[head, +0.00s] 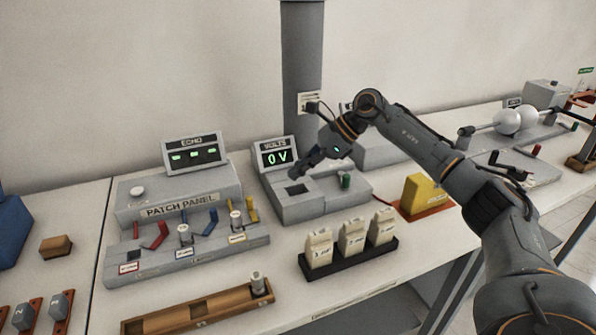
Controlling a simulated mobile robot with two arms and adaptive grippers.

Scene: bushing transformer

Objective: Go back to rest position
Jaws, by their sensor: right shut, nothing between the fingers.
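My right arm comes in from the lower right and reaches over the bench. My right gripper (306,161) is shut and empty. In the picture it lies just right of the volts display (275,157), above the grey unit (302,199) that carries the display. Whether the fingertips touch the unit is hard to tell. My left gripper is not in view.
The patch panel (180,205) with its echo display (195,152) stands left. Several labelled cream blocks sit in a black rack (350,259) in front. A wooden tray (200,308) lies at the front edge. A yellow block (422,194) stands under my arm. A grey column (302,60) rises behind.

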